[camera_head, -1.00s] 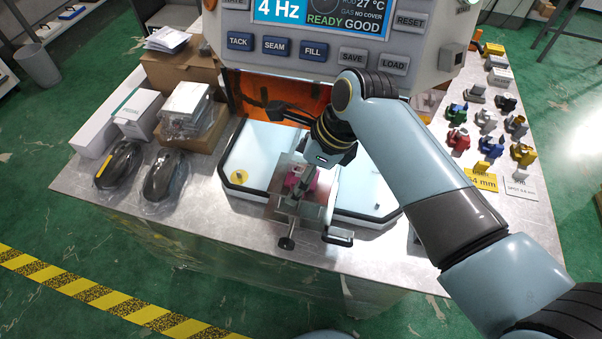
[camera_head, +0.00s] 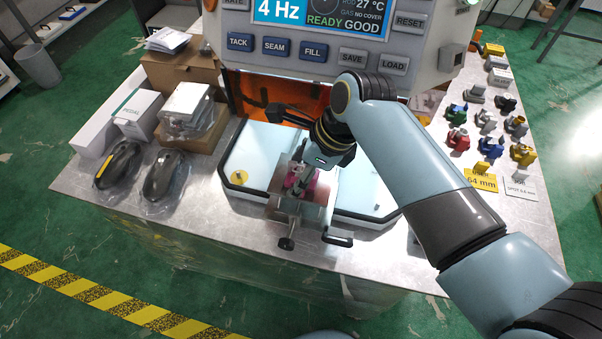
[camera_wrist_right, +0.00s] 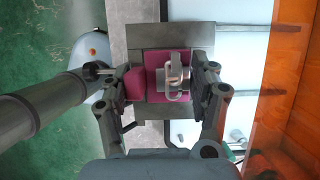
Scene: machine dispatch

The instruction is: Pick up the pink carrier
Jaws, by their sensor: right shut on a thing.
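The pink carrier (camera_head: 309,187) sits in a grey metal fixture (camera_head: 277,207) at the front edge of the machine's white tray. In the right wrist view the pink carrier (camera_wrist_right: 136,84) lies between the two fingers, with a metal part and a light loop on top of it. My right gripper (camera_head: 297,187) reaches down over the fixture; in the right wrist view (camera_wrist_right: 168,80) its fingers are shut on the carrier's sides. The carrier's underside is hidden. My left gripper is not in view.
The machine panel (camera_head: 325,40) with buttons stands just behind. Black devices (camera_head: 163,175) and boxes (camera_head: 137,115) fill the table's left. Several coloured parts (camera_head: 457,139) stand on the right. A handle (camera_head: 338,238) juts from the fixture's front.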

